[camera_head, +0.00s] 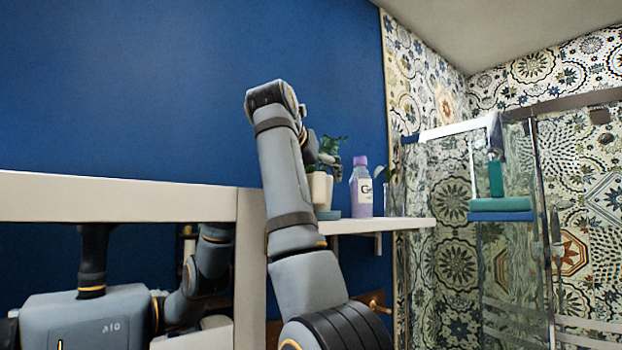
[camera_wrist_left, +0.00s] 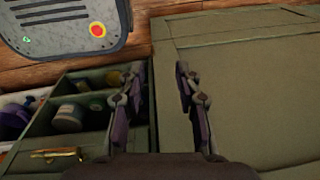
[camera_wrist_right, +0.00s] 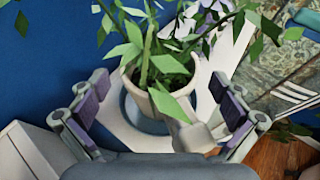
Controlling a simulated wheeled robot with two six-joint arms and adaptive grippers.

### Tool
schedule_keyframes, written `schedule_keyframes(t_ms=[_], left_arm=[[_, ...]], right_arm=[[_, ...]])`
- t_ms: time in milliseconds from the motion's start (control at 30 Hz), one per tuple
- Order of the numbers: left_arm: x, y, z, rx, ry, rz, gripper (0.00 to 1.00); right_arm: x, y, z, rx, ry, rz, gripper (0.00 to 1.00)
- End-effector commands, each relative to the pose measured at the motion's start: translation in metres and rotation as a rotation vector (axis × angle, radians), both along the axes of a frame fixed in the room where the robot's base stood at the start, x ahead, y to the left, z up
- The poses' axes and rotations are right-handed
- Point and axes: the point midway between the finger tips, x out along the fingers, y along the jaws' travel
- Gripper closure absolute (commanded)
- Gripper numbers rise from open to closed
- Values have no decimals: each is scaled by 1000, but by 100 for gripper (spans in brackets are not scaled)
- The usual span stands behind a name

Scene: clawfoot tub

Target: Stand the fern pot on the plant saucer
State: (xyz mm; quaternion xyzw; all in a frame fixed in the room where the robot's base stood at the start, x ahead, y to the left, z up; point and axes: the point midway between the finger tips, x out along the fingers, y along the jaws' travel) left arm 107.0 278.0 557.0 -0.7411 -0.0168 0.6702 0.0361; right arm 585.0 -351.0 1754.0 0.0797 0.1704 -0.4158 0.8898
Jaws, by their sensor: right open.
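The cream fern pot (camera_wrist_right: 165,95) holds a leafy green fern and sits between the spread fingers of my right gripper (camera_wrist_right: 158,107). The blue plant saucer (camera_wrist_right: 135,118) shows around and below the pot in the right wrist view. In the head view the pot (camera_head: 320,190) is partly hidden by my right arm, and the saucer (camera_head: 329,214) is directly under it on the white shelf. The pot looks upright on the saucer, though its base contact is hidden. My left gripper (camera_wrist_left: 160,78) is open and empty, above a green surface and a compartment box.
On the shelf (camera_head: 405,225), a lilac bottle (camera_head: 362,192) and a glass vase with a sprig (camera_head: 389,200) stand right of the pot. A white-framed mirror (camera_head: 120,205) is at left. A glass shower screen (camera_head: 440,220) is at right. Left wrist view: compartment box (camera_wrist_left: 75,85).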

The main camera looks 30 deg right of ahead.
Motion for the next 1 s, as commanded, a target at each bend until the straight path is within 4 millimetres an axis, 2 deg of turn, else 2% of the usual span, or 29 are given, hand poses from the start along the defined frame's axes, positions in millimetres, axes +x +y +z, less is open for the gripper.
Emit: schedule_keyframes(t_ms=[1000], left_arm=[[0,0,-2,0,0,0,66]], right_arm=[[-23,28,15,0,-2,1,0]])
